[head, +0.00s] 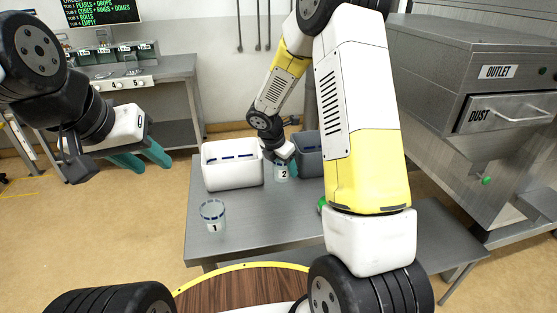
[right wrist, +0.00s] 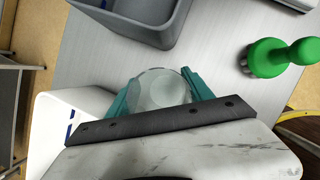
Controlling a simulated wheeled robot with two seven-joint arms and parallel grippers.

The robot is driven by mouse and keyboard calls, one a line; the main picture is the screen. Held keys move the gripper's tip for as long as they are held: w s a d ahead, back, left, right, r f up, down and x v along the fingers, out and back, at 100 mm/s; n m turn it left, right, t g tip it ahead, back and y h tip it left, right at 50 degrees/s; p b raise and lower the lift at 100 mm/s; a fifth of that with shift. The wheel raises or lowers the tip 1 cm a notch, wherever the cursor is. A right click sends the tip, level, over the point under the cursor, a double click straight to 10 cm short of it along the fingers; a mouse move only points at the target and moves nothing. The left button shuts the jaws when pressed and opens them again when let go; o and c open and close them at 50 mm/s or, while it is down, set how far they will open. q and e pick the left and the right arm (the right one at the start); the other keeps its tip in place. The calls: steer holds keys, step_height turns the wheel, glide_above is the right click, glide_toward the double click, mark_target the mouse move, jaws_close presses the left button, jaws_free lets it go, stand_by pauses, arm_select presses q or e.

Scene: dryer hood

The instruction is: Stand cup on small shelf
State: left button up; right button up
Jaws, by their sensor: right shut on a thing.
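My right gripper (head: 284,164) is shut on a clear cup marked 2 (head: 281,174), between the white bin and the grey bin. In the right wrist view the round cup (right wrist: 163,92) sits between the two teal fingers of this gripper (right wrist: 160,97). I cannot tell if the cup touches the table. A second clear cup, marked 1 (head: 213,216), stands upright on the table's front left, apart from both grippers. My left gripper (head: 140,161) is open and empty, in the air left of the table. I cannot tell which surface is the small shelf.
The grey table (head: 265,222) carries a white bin (head: 233,178) and a grey bin (head: 310,160). A green-handled thing (right wrist: 282,57) lies right of the cup in the wrist view. A steel machine (head: 470,130) stands at the right. A bench (head: 175,70) is behind.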

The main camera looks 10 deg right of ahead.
mark_target(287, 171)
steer(key=shift+w+d+f, duration=0.1)
steer(key=shift+w+d, duration=0.2)
steer(key=shift+w, duration=0.2)
steer(key=shift+w+d, duration=0.3)
steer(key=shift+w, duration=0.2)
steer(key=shift+w+d+f, duration=0.15)
steer(key=shift+w+d, duration=0.05)
steer(key=shift+f, duration=1.6)
steer(key=shift+f, duration=0.2)
steer(key=o, duration=1.3)
steer(key=shift+o, duration=0.2)
steer(key=shift+r, duration=0.1)
